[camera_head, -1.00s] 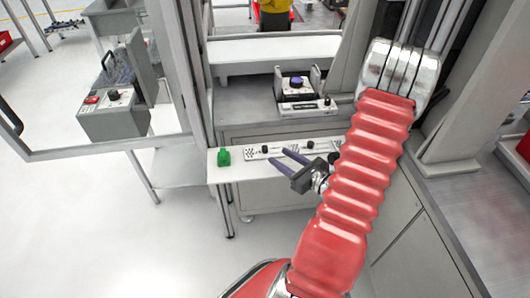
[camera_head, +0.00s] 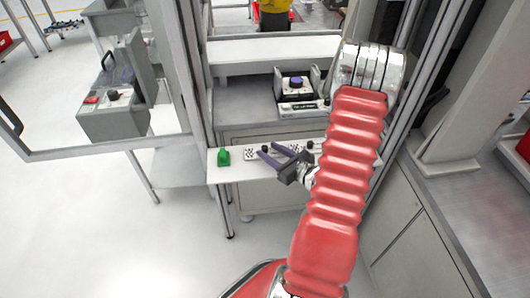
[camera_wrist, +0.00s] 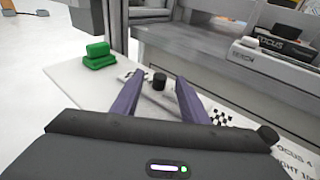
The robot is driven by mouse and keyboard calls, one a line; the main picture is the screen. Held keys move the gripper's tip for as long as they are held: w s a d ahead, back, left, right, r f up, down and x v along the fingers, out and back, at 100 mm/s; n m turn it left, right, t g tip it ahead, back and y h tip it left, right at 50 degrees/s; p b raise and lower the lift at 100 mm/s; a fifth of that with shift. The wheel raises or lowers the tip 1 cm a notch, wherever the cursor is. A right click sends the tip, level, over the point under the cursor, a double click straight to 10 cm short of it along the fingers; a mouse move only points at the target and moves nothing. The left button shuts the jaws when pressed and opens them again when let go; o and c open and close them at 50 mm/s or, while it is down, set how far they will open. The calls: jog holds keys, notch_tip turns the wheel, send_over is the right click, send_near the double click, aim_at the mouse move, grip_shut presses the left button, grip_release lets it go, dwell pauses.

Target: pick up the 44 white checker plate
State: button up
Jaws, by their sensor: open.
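White checker plates with black knobs lie in a row on a narrow white shelf (camera_head: 217,174). The left checker plate (camera_head: 250,155) shows beside my fingers in the head view. In the wrist view, a plate's black knob (camera_wrist: 159,83) appears between my two fingers, and part of another checker pattern (camera_wrist: 222,119) shows right of them. I cannot read which plate is the 44. My gripper (camera_head: 271,149) is open and empty, its purple fingers (camera_wrist: 159,78) pointing at the left plates. The fingers and gripper body hide part of the row.
A green block (camera_head: 223,157) sits at the shelf's left end, also in the wrist view (camera_wrist: 98,56). A black-and-white device (camera_head: 297,92) stands on the grey bench behind. Metal frame posts rise on both sides. Printed lettering shows at the wrist view's lower right.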

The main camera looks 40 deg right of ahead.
aim_at(267, 149)
jog(key=shift+w+f, duration=0.2)
jog(key=shift+w, duration=0.7)
jog(key=shift+w+f, duration=0.2)
jog(key=shift+w, duration=0.65)
jog(key=shift+c, duration=0.4)
grip_shut()
